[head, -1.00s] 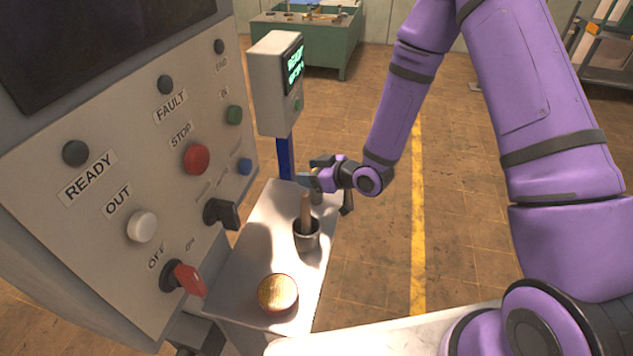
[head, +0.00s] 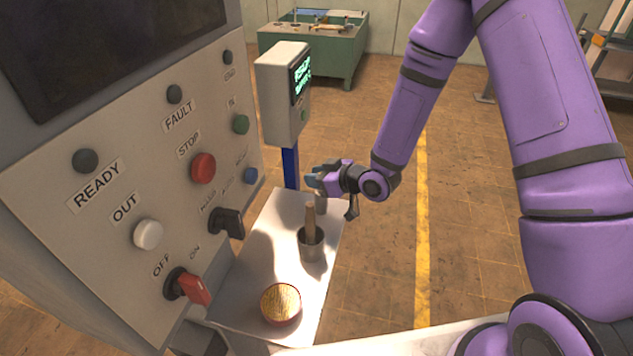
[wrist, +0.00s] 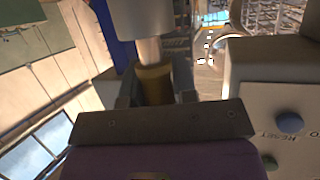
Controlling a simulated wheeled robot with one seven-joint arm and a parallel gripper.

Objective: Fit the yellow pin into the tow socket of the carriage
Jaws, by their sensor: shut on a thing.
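My gripper (head: 314,180) is over the far end of the white shelf, close to the blue post. In the wrist view its two dark fingers (wrist: 156,88) are closed on a short cylindrical piece with a dull yellow-brown band (wrist: 153,78). I take this piece to be the yellow pin; its shade is dark here. A paler shaft and a wider grey cylinder (wrist: 140,16) continue from the band toward the top of that view.
The control panel (head: 120,215) bounds the left; a display box (head: 284,95) is behind.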

